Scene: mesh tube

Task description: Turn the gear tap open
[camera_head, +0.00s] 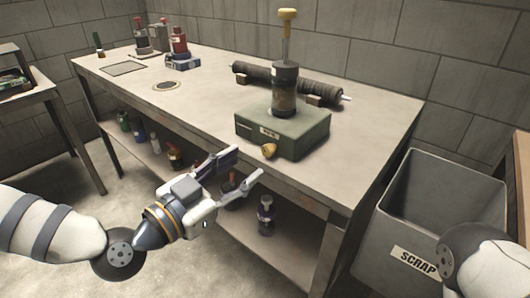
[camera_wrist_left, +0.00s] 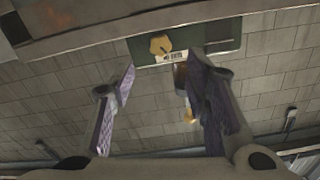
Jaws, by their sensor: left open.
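A small brass-coloured tap (camera_head: 269,151) sits on the front face of a green box (camera_head: 300,134) near the table's front edge. A dark cylinder with a tall yellow-topped rod (camera_head: 286,70) stands on the box. My left gripper (camera_head: 248,162) is open and empty, in front of the table edge, short of the tap and apart from it. In the left wrist view the tap (camera_wrist_left: 160,45) shows beyond the gap between the spread fingers (camera_wrist_left: 160,70), beside a small label. My right gripper is out of the picture; only part of that arm shows at lower right.
A dark mesh roll (camera_head: 270,75) lies on supports behind the box. Red and grey devices (camera_head: 179,47) stand at the table's far left. A grey SCRAP bin (camera_head: 405,215) stands at right. Bottles (camera_head: 265,214) stand on the lower shelf. The table's middle is mostly clear.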

